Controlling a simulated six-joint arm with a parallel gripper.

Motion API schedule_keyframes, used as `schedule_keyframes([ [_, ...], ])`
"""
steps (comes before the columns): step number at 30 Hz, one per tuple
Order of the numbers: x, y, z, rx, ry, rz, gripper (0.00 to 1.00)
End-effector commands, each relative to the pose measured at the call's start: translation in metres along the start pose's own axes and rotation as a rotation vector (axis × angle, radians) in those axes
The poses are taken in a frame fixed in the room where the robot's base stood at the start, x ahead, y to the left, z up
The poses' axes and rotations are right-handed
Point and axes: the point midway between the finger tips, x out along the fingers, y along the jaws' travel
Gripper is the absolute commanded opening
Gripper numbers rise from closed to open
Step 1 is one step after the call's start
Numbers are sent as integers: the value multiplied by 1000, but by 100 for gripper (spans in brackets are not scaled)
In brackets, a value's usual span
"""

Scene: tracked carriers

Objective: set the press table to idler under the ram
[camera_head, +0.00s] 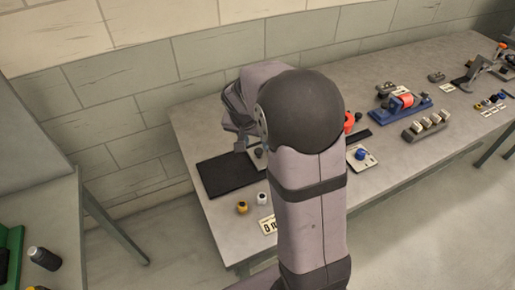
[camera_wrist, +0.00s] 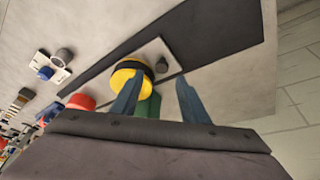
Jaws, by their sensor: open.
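My gripper (camera_wrist: 160,80) is open in the wrist view, its two blue-grey fingers apart. A yellow round part with a black band (camera_wrist: 127,74) shows beside the left finger, which partly overlaps it. A green piece (camera_wrist: 149,106) shows between the fingers; I cannot tell if it belongs to the yellow part or touches a finger. Just beyond is a pale plate with a grey knob (camera_wrist: 161,64), also in the head view (camera_head: 260,153). A black flat slab (camera_head: 221,177) lies beside it. My arm hides the gripper's fingertips in the head view. I cannot tell which part is the ram or idler.
A blue knob on a white plate (camera_head: 361,156), a red part (camera_head: 349,122), and a blue base with a red cylinder (camera_head: 405,103) stand to the right. A wall runs behind.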

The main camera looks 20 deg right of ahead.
Motion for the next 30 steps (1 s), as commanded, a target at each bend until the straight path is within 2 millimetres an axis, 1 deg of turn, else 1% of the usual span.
schedule_keyframes([
  [3, 0, -3, -2, 53, 8, -13, 41],
  [8, 1, -3, -2, 64, 6, -12, 41],
  [11, 6, -3, -2, 63, 4, -10, 41],
  [14, 14, -3, -2, 63, 4, -10, 41],
  [24, 54, -3, -2, 61, 2, -9, 41],
  [30, 69, -4, -2, 61, 5, -11, 41],
])
